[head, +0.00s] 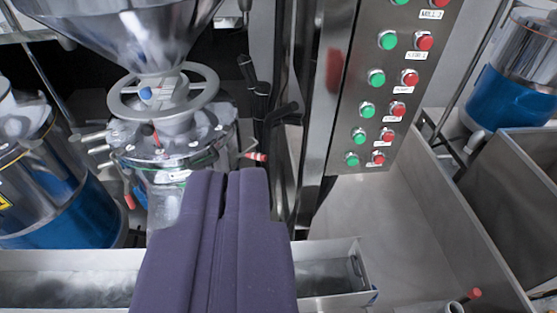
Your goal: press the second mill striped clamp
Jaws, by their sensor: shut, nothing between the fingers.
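A steel mill (172,142) with a hopper and a grey handwheel (165,95) stands at the upper left. A small clamp handle with a red and pale striped tip (255,156) sticks out from the right side of its lid. My gripper (227,178), with dark purple fingers, is shut and empty. In the picture its tips lie just below the striped handle and in front of the mill's lower body. I cannot tell whether they touch anything. My fingers hide part of the mill below the lid.
A steel panel (385,55) with green and red buttons stands right of the mill. Black levers (264,100) sit between them. A blue-banded mill (50,185) is at the left. A steel trough (60,280) crosses below, and steel bins (515,200) fill the right.

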